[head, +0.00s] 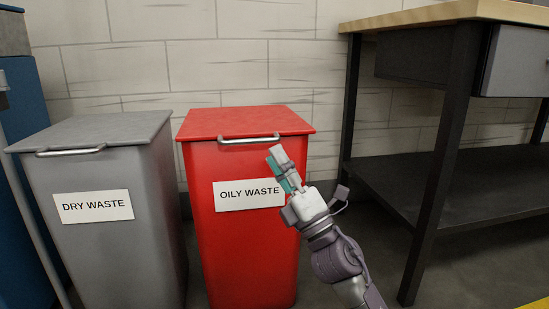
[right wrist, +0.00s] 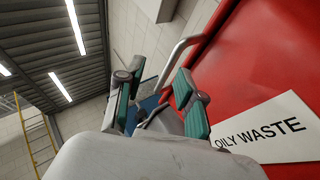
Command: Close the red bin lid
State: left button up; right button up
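The red bin (head: 240,235) stands in the middle of the head view with an "OILY WASTE" label (head: 249,195). Its red lid (head: 245,120) lies flat over the top and looks shut. A metal handle (head: 249,140) sits at the lid's front edge; it also shows in the right wrist view (right wrist: 180,45). My right gripper (head: 278,160) is in front of the bin, just below and right of the handle, pointing up and left. In the right wrist view its teal-padded fingers (right wrist: 160,85) are apart with nothing between them. My left gripper is not in view.
A grey "DRY WASTE" bin (head: 110,240) with its lid down stands left of the red bin. A dark-framed table (head: 440,130) with a lower shelf is at the right. A brick wall (head: 240,65) is behind. Some floor shows between the red bin and the table.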

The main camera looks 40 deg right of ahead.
jog(key=shift+s+d+f, duration=0.1)
jog(key=shift+s+f, duration=0.3)
jog(key=shift+f, duration=0.25)
dwell(0.4)
